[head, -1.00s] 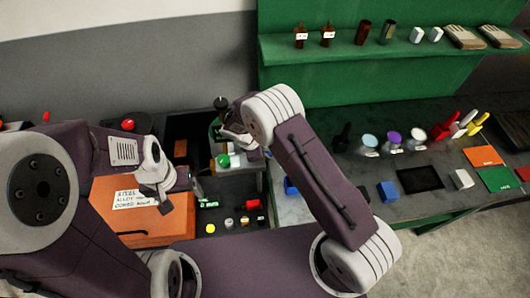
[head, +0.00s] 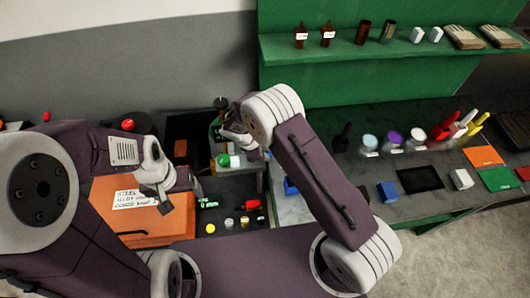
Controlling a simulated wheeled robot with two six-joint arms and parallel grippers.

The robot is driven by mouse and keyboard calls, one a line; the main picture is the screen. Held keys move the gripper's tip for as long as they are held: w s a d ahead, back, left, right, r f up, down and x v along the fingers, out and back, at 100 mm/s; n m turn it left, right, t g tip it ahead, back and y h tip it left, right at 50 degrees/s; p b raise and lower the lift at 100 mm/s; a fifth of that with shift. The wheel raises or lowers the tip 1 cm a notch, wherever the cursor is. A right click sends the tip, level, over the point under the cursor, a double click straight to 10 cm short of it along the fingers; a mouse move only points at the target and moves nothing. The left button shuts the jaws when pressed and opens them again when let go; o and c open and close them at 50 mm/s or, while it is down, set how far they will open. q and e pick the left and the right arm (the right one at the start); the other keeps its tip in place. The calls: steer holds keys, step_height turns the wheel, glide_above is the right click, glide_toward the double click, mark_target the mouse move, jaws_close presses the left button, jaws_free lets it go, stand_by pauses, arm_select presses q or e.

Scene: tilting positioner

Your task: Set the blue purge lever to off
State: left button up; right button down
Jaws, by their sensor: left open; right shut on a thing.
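I cannot pick out the blue purge lever with certainty. A small blue part (head: 291,186) shows just left of my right forearm, partly covered by it; I cannot tell whether it is the lever. My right gripper (head: 232,144) is at the tilting positioner, just above a green round part (head: 223,160). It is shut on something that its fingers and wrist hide. My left gripper (head: 164,205) is open and empty above the orange box (head: 128,222) with a written label.
Small controls in green, yellow and red (head: 253,204) sit between the arms. A black-ball handle (head: 220,103) stands behind the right gripper. The bench at right holds a blue block (head: 387,192), a black mat (head: 419,178) and jars. A green shelf (head: 400,48) stands behind.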

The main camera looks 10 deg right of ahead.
steer(key=shift+w+r, duration=0.1)
stand_by(0.3)
